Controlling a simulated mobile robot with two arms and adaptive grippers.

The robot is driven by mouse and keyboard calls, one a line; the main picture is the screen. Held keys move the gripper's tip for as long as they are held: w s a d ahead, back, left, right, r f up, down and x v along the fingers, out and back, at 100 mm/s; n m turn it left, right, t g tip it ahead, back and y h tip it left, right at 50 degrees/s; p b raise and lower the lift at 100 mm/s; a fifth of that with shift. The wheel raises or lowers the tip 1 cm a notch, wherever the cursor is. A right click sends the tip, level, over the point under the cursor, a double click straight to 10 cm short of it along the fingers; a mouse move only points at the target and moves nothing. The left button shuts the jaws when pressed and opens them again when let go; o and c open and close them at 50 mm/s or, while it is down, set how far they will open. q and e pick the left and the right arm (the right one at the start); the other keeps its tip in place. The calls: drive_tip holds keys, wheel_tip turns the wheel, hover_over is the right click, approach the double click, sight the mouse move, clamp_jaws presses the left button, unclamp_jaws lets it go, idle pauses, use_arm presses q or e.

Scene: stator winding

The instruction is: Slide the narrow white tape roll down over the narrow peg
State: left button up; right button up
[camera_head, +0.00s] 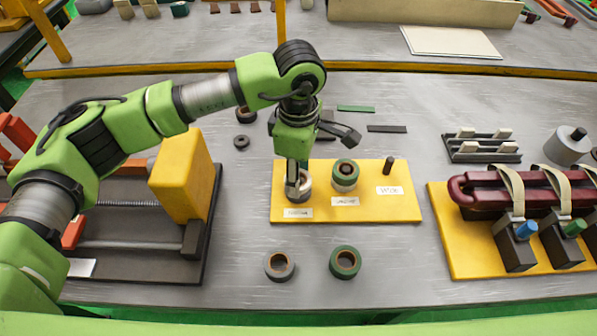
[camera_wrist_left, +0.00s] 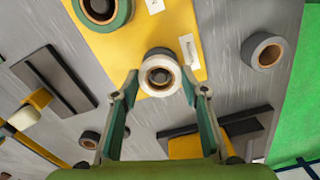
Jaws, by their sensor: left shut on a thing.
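The white tape roll (camera_head: 305,186) is at the left end of the yellow peg board (camera_head: 375,209), above the left label (camera_head: 298,213), whose text is too small to read surely. My left gripper (camera_head: 292,184) points down there and is shut on the roll. In the left wrist view the white roll (camera_wrist_left: 160,75) sits between the two fingertips (camera_wrist_left: 161,80), with its brown core facing the camera. The narrow peg is hidden by the roll and gripper, so I cannot tell how far the roll is over it. My right gripper is not in view.
A green-and-white roll stack (camera_head: 345,175) is on the middle peg. The dark right peg (camera_head: 388,165) is bare. A grey roll (camera_head: 279,266) and a green roll (camera_head: 345,262) lie in front of the board. A yellow block fixture (camera_head: 182,175) stands left; a coil fixture (camera_head: 440,225) stands right.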

use_arm(q)
drive_tip(key=o, duration=1.1)
drive_tip(key=shift+r, duration=0.1)
wheel_tip(320, 180, up, 12)
drive_tip(key=shift+f, duration=0.1)
